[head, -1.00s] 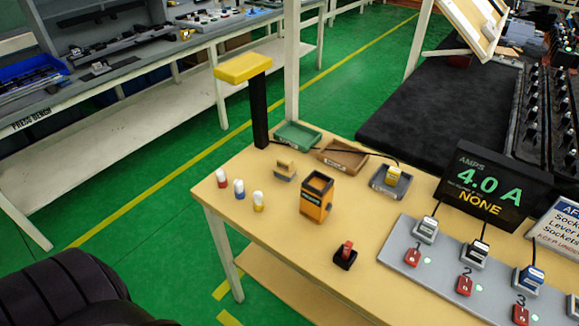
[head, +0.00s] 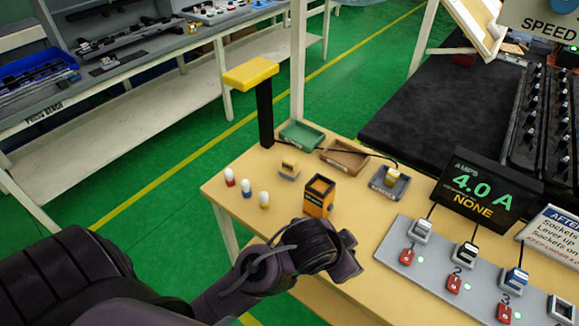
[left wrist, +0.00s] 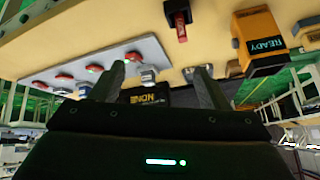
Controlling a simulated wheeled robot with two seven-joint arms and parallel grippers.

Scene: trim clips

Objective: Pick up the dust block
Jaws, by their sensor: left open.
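No block is labelled as the dust block. A small tan-topped block on a grey base (head: 289,169) stands on the tan table behind the orange box, and a yellow-topped block (head: 391,177) sits in a grey tray; I cannot tell which is meant. My left gripper (head: 350,258) is over the table's front, in front of the orange box and apart from both blocks. In the left wrist view its two fingers (left wrist: 160,85) are spread with nothing held between them. My right gripper is not in view.
The orange box (head: 318,197) reads READY in the wrist view (left wrist: 262,45). A red switch on a black base (left wrist: 180,22) is hidden in the head view. Several small capped pegs (head: 246,189) stand left.

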